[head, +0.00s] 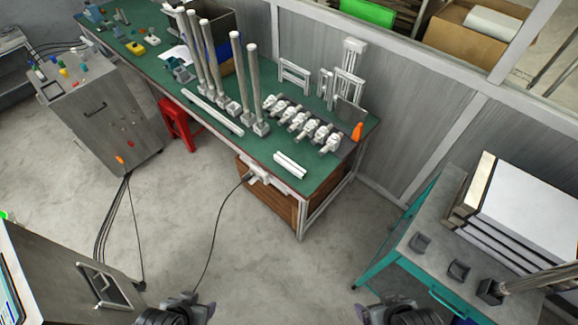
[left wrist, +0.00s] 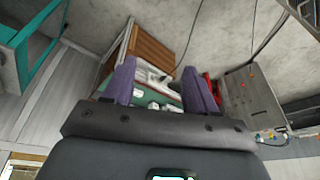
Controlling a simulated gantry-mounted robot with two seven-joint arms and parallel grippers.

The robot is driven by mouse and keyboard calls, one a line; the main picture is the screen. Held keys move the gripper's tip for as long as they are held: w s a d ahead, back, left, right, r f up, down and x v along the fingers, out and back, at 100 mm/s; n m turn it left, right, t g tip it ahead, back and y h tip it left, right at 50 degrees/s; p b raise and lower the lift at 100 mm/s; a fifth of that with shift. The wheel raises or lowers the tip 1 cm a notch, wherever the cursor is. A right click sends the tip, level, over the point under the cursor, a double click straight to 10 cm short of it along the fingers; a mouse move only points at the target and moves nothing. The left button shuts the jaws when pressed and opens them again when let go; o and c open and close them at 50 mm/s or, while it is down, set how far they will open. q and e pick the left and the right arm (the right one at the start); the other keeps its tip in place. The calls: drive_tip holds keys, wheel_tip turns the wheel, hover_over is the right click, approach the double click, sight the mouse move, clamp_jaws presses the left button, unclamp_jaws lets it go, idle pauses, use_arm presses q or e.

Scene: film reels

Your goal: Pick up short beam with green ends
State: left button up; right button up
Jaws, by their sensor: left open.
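A short white beam (head: 290,165) lies on the green-topped table (head: 318,190) near its front right edge. It is too small to make out green ends. A longer white beam (head: 212,112) lies further left along the front edge. My left gripper (head: 190,299) is at the bottom of the head view, well apart from the table. In the left wrist view its two purple fingers (left wrist: 160,85) are spread, with nothing between them. My right gripper (head: 368,308) is at the bottom right, partly cut off; its jaws are unclear.
Several tall upright posts (head: 252,88) and a row of white metal parts (head: 305,125) stand behind the short beam. An orange object (head: 357,131) is at the right end. A teal-framed cart (head: 398,262) is at right, a grey cabinet (head: 100,112) at left.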

idle(0.5)
use_arm(q)
drive_tip(key=shift+o, duration=1.4)
drive_tip(key=shift+d, duration=0.1)
